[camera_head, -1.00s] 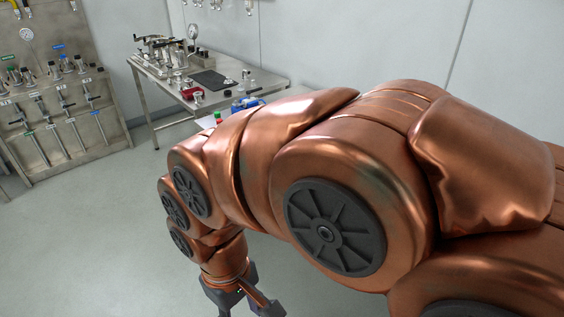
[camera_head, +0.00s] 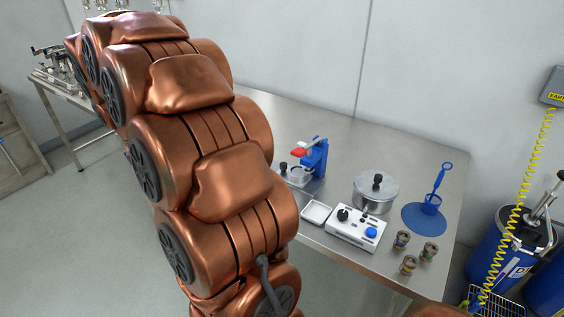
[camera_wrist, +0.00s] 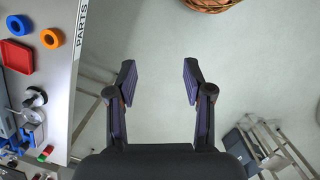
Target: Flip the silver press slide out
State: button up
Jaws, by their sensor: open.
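A blue press (camera_head: 317,158) with a red part and a silver piece at its base stands on the steel table in the head view, just right of my arm. I cannot tell which of its parts is the silver slide. A silver metal device (camera_head: 55,60) at the far left table is partly hidden by my arm. My gripper (camera_wrist: 157,75) is open and empty in the wrist view, above bare floor and right of a table edge. It is hidden in the head view.
The steel table (camera_head: 400,150) also carries a lidded pot (camera_head: 376,190), a white control box (camera_head: 356,228), a white tray (camera_head: 316,212), a blue stand (camera_head: 430,208) and small cans. In the wrist view, a red tray (camera_wrist: 17,57) and blue and orange rings lie on the table at left.

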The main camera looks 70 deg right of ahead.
jog(key=w+d, duration=0.1)
jog(key=d, duration=0.7)
jog(key=g, duration=0.3)
send_near(283, 164)
jog(key=s+f, duration=0.1)
jog(key=shift+m, duration=0.3)
jog(key=shift+p+x, duration=0.55)
jog(key=shift+x, duration=3.25)
jog(key=shift+w+d+f, duration=0.1)
jog(key=shift+w+d, duration=0.05)
jog(key=shift+w, duration=0.05)
grip_shut()
